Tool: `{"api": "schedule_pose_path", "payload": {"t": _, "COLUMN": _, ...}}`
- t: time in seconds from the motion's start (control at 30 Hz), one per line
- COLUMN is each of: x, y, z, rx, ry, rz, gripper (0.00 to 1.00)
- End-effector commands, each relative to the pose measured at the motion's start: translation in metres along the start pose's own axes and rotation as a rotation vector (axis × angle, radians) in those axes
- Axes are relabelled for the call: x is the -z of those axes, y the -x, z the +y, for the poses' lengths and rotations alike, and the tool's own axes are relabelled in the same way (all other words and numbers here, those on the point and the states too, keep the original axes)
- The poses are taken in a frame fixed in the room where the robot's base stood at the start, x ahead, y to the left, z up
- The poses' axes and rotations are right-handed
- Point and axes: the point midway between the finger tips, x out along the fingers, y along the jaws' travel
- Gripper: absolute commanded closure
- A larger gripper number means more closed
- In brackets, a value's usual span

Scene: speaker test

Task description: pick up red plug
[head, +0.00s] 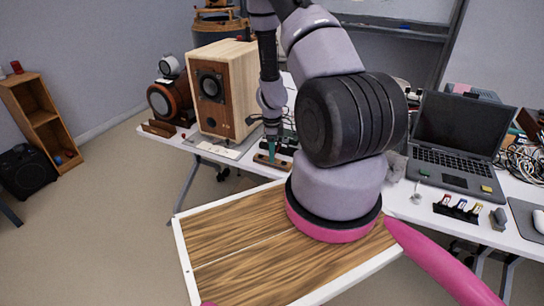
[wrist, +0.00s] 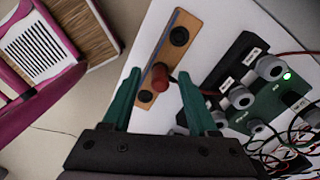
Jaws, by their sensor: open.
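The red plug (wrist: 160,76) stands on a narrow wooden strip (wrist: 184,22) that has black round sockets, seen in the wrist view. My gripper (wrist: 153,84) is open, its two green fingers on either side of the strip with the red plug in the space between them. I cannot tell how far the fingertips are above the strip. In the head view my gripper (head: 271,146) is over the strip (head: 268,162) on the white table; the plug cannot be made out there.
A green circuit board (wrist: 262,108) with grey knobs, cables and a lit green light lies close right of the strip. A wooden speaker (head: 236,88) stands left of my gripper, a laptop (head: 452,140) to the right. The table edge is close by.

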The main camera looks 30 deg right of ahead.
Motion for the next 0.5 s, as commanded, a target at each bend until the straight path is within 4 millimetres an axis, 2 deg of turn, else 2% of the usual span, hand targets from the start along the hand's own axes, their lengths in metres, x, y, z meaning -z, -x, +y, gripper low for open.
{"api": "schedule_pose_path", "payload": {"t": 0.1, "x": -0.0001, "y": 0.0003, "z": -0.0001, "rx": 0.0, "ry": 0.0, "rz": 0.0, "gripper": 0.41}}
{"api": "schedule_pose_path", "payload": {"t": 0.13, "x": -0.0001, "y": 0.0003, "z": -0.0001, "rx": 0.0, "ry": 0.0, "rz": 0.0, "gripper": 0.48}}
{"api": "schedule_pose_path", "payload": {"t": 0.27, "x": 0.0, "y": 0.0004, "z": -0.0001, "rx": 0.0, "ry": 0.001, "rz": 0.0, "gripper": 0.98}}
{"api": "schedule_pose_path", "payload": {"t": 0.5, "x": -0.0001, "y": 0.0005, "z": -0.0001, "rx": 0.0, "ry": 0.001, "rz": 0.0, "gripper": 1.0}}
